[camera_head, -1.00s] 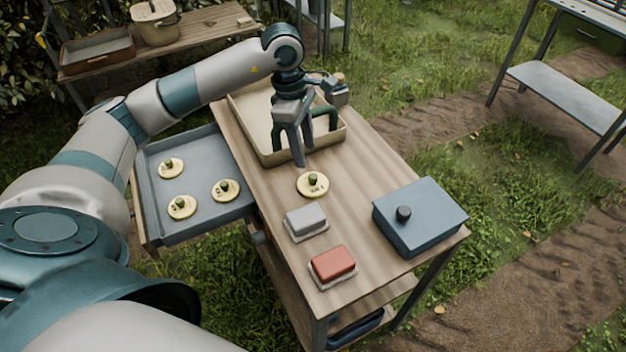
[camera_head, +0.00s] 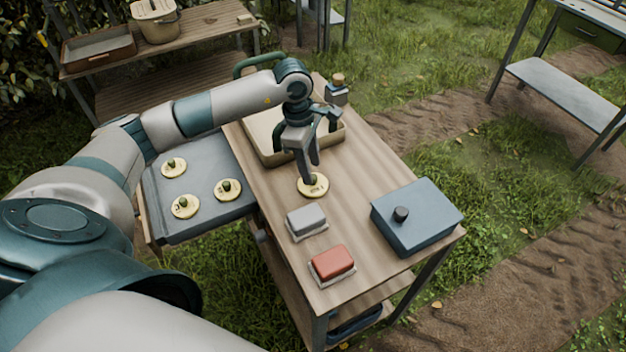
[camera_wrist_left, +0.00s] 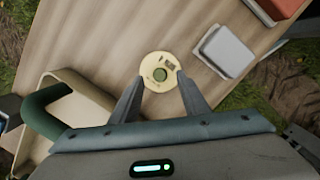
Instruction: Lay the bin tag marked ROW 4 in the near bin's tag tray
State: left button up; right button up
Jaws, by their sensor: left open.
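A round cream tag (camera_head: 319,189) with a green knob lies flat on the wooden table; its lettering is too small to read. It also shows in the left wrist view (camera_wrist_left: 152,66). My left gripper (camera_head: 308,181) is open and points down over this tag. In the left wrist view its fingertips (camera_wrist_left: 161,78) stand apart on either side of the knob. Three similar tags (camera_head: 185,206) lie in the grey tray (camera_head: 205,226) at the left, their marks unreadable. I cannot tell which container is the near bin's tag tray. My right gripper is out of view.
A beige bin (camera_head: 262,151) with green handles stands behind my left gripper. A grey block (camera_head: 306,221), a red block (camera_head: 332,261) and a blue box (camera_head: 417,214) with a dark knob occupy the table's front. A small bottle (camera_head: 337,92) stands at the back.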

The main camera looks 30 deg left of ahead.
pick_arm(q)
jog(key=shift+d+f, duration=0.2)
jog(key=shift+f, duration=1)
grip_shut()
